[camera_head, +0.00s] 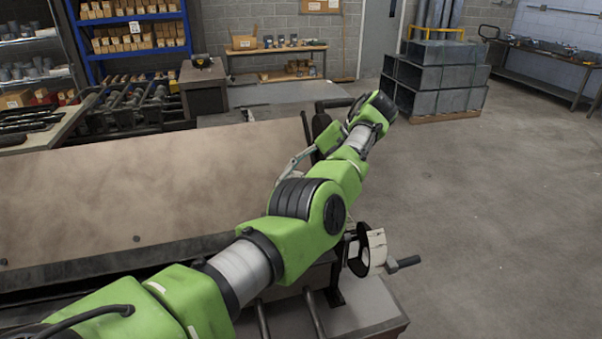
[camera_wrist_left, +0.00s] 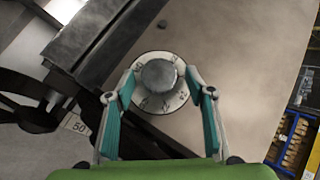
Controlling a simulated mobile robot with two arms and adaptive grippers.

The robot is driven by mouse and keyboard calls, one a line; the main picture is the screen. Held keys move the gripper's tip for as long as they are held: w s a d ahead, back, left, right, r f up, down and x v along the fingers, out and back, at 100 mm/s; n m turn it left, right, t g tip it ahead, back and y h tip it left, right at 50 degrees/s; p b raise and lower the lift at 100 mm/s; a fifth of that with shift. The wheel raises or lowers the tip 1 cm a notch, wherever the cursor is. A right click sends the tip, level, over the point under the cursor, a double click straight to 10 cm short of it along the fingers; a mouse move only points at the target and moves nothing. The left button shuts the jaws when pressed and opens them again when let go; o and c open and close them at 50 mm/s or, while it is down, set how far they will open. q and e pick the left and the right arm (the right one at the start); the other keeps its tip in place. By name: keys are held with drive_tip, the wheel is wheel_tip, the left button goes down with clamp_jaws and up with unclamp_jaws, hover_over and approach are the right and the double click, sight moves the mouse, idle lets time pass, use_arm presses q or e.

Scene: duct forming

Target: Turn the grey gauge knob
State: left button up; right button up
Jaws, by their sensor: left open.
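The grey gauge knob (camera_wrist_left: 158,75) shows in the left wrist view as a round grey cap. It stands in the middle of a pale round dial (camera_wrist_left: 170,103) with dark markings. My left gripper (camera_wrist_left: 160,82) is open, its two teal-padded fingers to the left and right of the knob. A small gap seems to show on each side, but I cannot tell for certain whether a pad touches. In the head view my green left arm reaches over the machine's right end. There the knob cannot be made out, and the fingers are not clear. My right gripper is not in view.
The machine's broad brown top (camera_head: 130,190) fills the left of the head view. A white-scaled wheel with a black handle (camera_head: 404,263) sticks out at its right end, close below my arm. Stacked metal ducts (camera_head: 440,78) stand behind. The floor to the right is clear.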

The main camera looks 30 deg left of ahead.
use_arm(q)
wheel_tip(320, 180, up, 8)
drive_tip(key=shift+f, duration=0.15)
drive_tip(key=shift+s+r, duration=0.1)
drive_tip(key=shift+r, duration=0.9)
